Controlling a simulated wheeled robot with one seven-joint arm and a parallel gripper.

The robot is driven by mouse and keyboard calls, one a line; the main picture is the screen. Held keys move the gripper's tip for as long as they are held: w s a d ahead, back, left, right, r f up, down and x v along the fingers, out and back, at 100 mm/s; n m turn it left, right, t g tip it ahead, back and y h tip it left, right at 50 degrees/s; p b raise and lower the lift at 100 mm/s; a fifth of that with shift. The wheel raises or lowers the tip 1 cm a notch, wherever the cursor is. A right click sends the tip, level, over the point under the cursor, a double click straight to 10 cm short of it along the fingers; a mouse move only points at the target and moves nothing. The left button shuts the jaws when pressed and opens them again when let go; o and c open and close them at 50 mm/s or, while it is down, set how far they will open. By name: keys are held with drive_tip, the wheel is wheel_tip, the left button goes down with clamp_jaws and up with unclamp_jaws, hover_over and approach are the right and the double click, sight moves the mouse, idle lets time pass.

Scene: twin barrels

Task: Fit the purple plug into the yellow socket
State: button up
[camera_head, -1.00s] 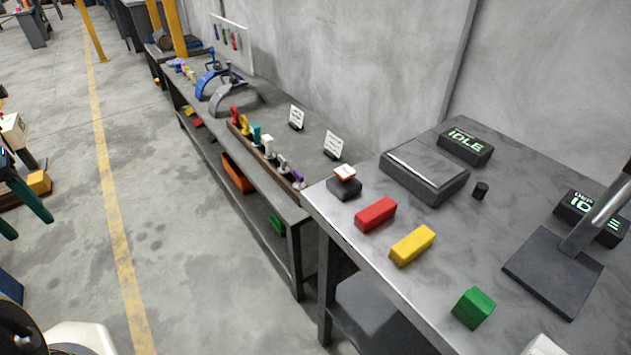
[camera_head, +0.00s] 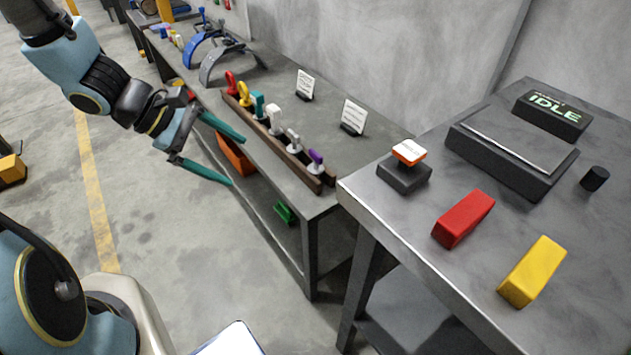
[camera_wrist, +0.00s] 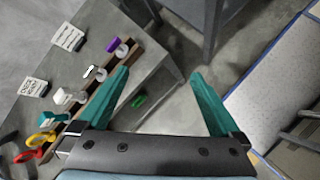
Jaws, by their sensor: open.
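The purple plug (camera_head: 316,160) stands upright at the near right end of a brown wooden rack (camera_head: 262,140) on the long grey bench. It also shows in the wrist view (camera_wrist: 112,44), left of my left finger. My gripper (camera_head: 237,162) is open and empty, with its green fingers apart. It hangs by the bench's front edge, left of the purple plug and not touching it. In the wrist view the space between the fingertips (camera_wrist: 160,73) holds nothing. I cannot make out a yellow socket for certain.
The rack also holds several coloured tools, including a yellow one (camera_head: 244,93). Blue and grey arches (camera_head: 228,64) stand farther along the bench. A second table on the right carries a red block (camera_head: 463,219) and a yellow block (camera_head: 532,271).

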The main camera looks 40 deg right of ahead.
drive_tip(key=d+f+n+h+b, duration=0.3)
drive_tip(key=d+f+n+b, duration=0.1)
drive_tip(key=d+f, duration=0.4)
drive_tip(key=n+t+h+b, duration=0.3)
drive_tip(key=n+b, duration=0.2)
drive_tip(key=n, duration=0.2)
approach(324, 165)
wheel_tip(324, 165, up, 3)
drive_tip(key=x, duration=0.4)
drive_tip(key=shift+s+d+f, duration=0.25)
drive_tip(key=shift+s+d, duration=0.05)
drive_tip(key=shift+s, duration=0.05)
drive_tip(key=shift+w+x, duration=0.1)
drive_tip(key=shift+x, duration=1.25)
drive_tip(key=shift+w+x, duration=0.15)
drive_tip(key=shift+x, duration=1.2)
drive_tip(key=shift+f, duration=0.1)
drive_tip(key=shift+c, duration=0.2)
drive_tip(key=c, duration=1.5)
